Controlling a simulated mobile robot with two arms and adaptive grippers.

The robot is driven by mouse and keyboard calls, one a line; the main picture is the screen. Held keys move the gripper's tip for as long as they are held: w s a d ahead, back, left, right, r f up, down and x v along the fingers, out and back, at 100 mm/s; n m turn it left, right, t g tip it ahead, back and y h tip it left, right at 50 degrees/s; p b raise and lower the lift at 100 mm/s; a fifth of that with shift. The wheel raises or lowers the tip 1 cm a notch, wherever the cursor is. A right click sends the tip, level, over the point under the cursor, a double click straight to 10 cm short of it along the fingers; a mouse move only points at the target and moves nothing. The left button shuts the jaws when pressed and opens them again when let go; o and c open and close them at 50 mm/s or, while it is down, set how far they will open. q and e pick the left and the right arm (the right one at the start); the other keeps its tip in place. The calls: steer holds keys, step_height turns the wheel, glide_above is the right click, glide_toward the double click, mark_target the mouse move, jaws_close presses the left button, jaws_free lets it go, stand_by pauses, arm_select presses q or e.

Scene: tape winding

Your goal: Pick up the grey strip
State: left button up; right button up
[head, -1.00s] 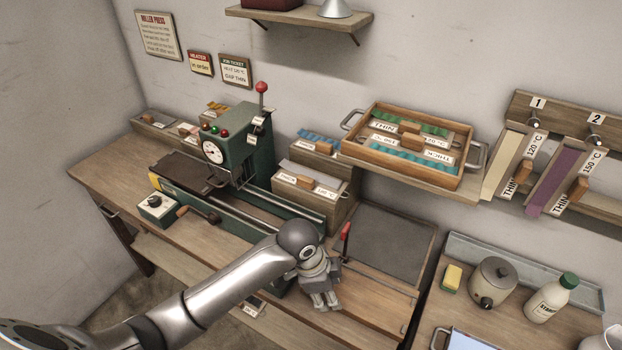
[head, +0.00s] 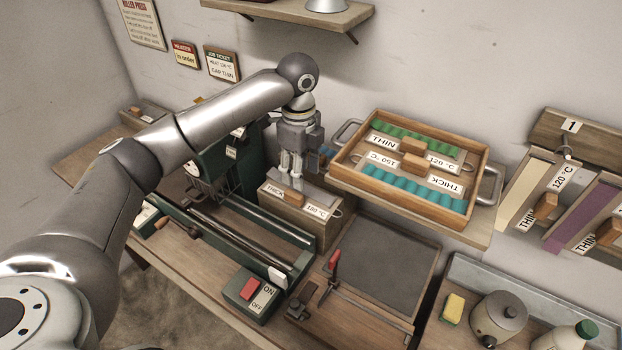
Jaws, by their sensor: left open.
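A grey strip (head: 318,195) lies in the top of a wooden box (head: 322,231) labelled THICK and 180 °C, in the middle of the head view. A small wooden block handle (head: 293,195) sits at its near edge. My left gripper (head: 291,172) is open, points down and is just above the far left part of the grey strip. Its fingers hide part of the strip, and I cannot tell whether they touch it. My right gripper is not in view.
A wooden tray (head: 352,173) with green and teal strips stands right of my left gripper. The dark green press (head: 235,165) stands close on the left, partly behind my arm. Yellowish and purple strips (head: 585,217) hang at the right. A flat dark plate (head: 385,265) lies in front.

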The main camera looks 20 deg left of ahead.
mark_target(300, 196)
arm_select(q)
steer(key=shift+w+a+r, duration=0.1)
steer(key=shift+w+a, duration=0.1)
steer(key=shift+w, duration=0.15)
steer(key=shift+s+f, duration=0.1)
steer(key=shift+f, duration=0.1)
steer(key=f, duration=0.2)
steer(key=s+f+p, duration=0.1)
steer(key=f, duration=0.1)
steer(key=shift+w+f+p, duration=0.15)
steer(key=shift+f+p, duration=0.15)
steer(key=shift+p, duration=0.05)
step_height(300, 196, down, 4)
steer(key=shift+w+f+p, duration=0.15)
steer(key=shift+p, duration=0.85)
steer(key=shift+f, duration=0.25)
steer(key=shift+c, duration=0.7)
steer(key=c, duration=0.5)
jaws_close()
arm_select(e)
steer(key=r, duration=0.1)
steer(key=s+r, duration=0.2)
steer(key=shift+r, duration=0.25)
